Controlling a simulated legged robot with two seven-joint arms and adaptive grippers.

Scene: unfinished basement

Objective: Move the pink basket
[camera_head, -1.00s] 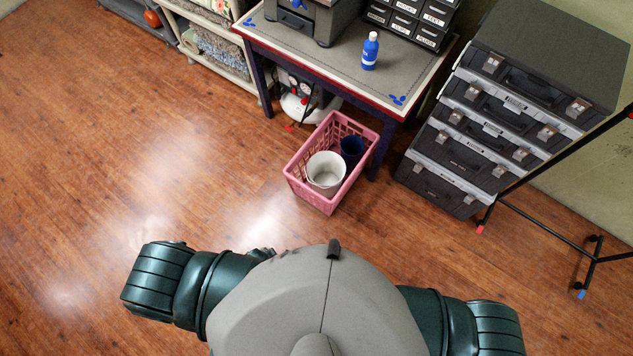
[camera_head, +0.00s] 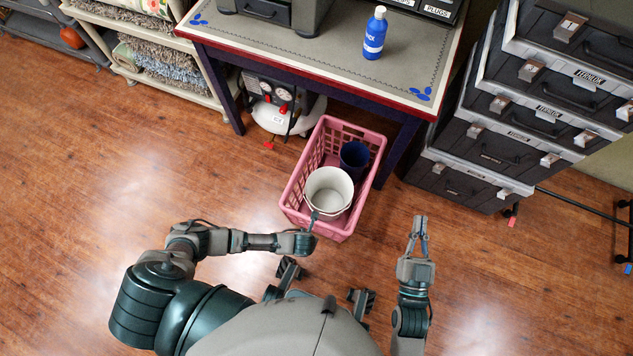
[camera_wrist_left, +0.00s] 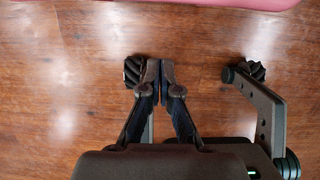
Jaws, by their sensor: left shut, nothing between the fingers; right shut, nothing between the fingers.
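The pink basket (camera_head: 292,190) stands on the wooden floor, partly under the front edge of the workbench. It holds a white bucket (camera_head: 328,192) and a dark blue cup (camera_head: 354,158). My left gripper (camera_head: 313,222) is shut and empty, and in the head view it overlaps the basket's near edge; whether it touches is unclear. The left wrist view shows its fingers (camera_wrist_left: 157,68) together over bare floor, with a strip of the basket (camera_wrist_left: 240,3) at the top edge. My right gripper (camera_head: 420,220) is shut and empty, to the right of the basket and apart from it.
The workbench (camera_head: 300,60) bears a blue bottle (camera_head: 375,33). A compressor (camera_head: 283,105) sits under it, left of the basket. Stacked black toolboxes (camera_head: 500,130) stand at the right and a shelf (camera_head: 150,50) at the back left. The floor at the left is clear.

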